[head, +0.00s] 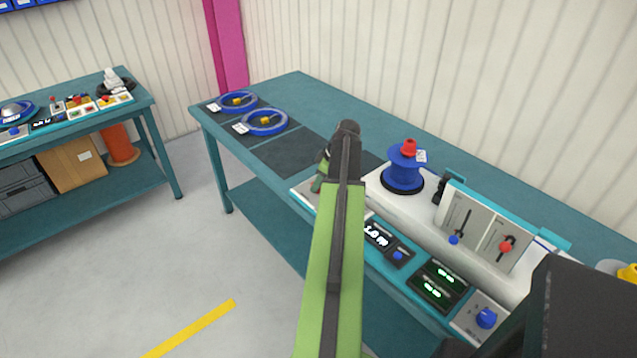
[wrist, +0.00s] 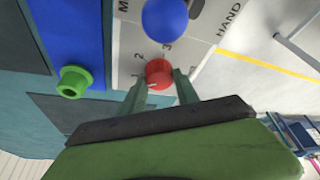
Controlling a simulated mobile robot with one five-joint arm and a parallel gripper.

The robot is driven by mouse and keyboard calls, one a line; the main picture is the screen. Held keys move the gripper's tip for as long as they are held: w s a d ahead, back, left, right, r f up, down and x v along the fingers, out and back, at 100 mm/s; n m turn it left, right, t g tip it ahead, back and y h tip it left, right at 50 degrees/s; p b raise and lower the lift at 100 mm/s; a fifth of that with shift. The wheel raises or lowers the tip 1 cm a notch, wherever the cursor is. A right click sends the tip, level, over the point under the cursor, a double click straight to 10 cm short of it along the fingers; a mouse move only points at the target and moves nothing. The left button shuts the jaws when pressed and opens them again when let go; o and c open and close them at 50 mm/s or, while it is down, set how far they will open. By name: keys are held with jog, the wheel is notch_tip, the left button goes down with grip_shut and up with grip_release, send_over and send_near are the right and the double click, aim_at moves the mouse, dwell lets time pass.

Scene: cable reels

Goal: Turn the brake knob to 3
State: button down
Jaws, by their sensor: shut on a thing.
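The red brake knob (wrist: 159,73) sits on a light panel in the wrist view, with the printed numbers 1, 2 and 3 around its left and upper side. A small pale mark shows on its lower left, nearest the 1, but it is too small to read surely. My gripper (wrist: 160,82) has one finger on each side of the knob and is shut on it. In the head view my gripper (head: 318,181) is mostly hidden behind my arm, at the front of the bench's light panel (head: 302,191). The knob is hidden there.
A blue ball-shaped knob (wrist: 165,18) stands close beyond the red knob. A green knob (wrist: 73,82) sits on a blue part to the left. A blue reel (head: 404,172) stands on the machine.

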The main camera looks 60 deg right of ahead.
jog(key=m, duration=0.2)
jog(key=m+h, duration=0.2)
jog(key=m, duration=0.1)
jog(key=shift+a+m, duration=0.25)
jog(key=shift+m, duration=0.05)
jog(key=m+g+h, duration=0.1)
jog(key=m, duration=0.2)
jog(key=m+h, duration=0.1)
jog(key=m, duration=0.2)
jog(key=shift+w+a+g, duration=0.1)
jog(key=shift+w+g, duration=0.05)
jog(key=shift+g, duration=0.25)
jog(key=m+g, duration=0.1)
jog(key=m, duration=0.2)
jog(key=m+g+h, duration=0.1)
jog(key=m, duration=0.2)
jog(key=shift+w+m, duration=0.2)
jog(key=shift+m, duration=0.2)
jog(key=m+g, duration=0.1)
jog(key=m, duration=0.1)
jog(key=m+g, duration=0.1)
jog(key=m, duration=0.2)
jog(key=shift+w, duration=0.15)
jog(key=shift+m, duration=0.3)
jog(key=c, duration=0.9)
grip_release()
jog(key=shift+r, duration=0.1)
